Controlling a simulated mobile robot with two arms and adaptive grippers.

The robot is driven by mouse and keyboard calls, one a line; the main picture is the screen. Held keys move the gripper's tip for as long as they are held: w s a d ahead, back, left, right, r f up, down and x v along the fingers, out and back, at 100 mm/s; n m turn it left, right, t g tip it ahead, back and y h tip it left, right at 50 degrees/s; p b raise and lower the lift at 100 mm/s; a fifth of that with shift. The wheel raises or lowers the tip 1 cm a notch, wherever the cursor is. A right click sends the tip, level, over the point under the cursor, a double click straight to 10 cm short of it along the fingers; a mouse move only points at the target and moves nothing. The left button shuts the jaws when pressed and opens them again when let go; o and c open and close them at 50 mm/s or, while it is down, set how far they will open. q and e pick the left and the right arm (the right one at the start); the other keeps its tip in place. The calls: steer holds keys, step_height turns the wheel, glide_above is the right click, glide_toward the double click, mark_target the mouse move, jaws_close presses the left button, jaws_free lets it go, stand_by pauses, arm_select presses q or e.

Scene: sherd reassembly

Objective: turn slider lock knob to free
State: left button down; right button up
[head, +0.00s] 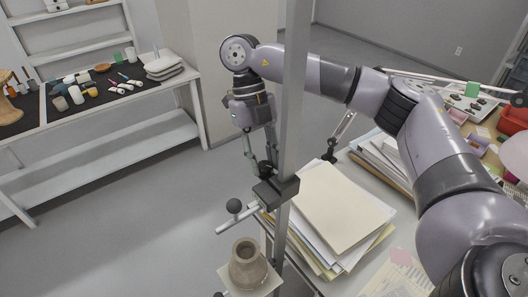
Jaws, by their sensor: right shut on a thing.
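A grey vertical post (296,95) stands in the middle of the head view. A black slider block (279,190) sits on it, with a light horizontal rod (238,217) and a dark ball (234,206) sticking out to the left. My right gripper (264,166) reaches down from above, just left of the post. Its fingers are shut on the small dark lock knob at the top of the slider; the knob is mostly hidden between the fingertips, so its turn angle cannot be told. My left gripper is not in view.
A brown clay pot (247,266) stands on a small plate (268,287) below the slider. Paper stacks (340,205) cover the desk right of the post. A side table (120,100) with tools and jars stands left. Open floor (130,225) lies between.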

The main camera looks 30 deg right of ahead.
steer(key=shift+n+h, duration=0.3)
steer(key=shift+n, duration=0.3)
steer(key=o, duration=1.2)
steer(key=shift+c, duration=0.2)
steer(key=shift+r, duration=0.1)
steer(key=v, duration=1.1)
steer(key=shift+w+r, duration=0.15)
steer(key=shift+r, duration=0.25)
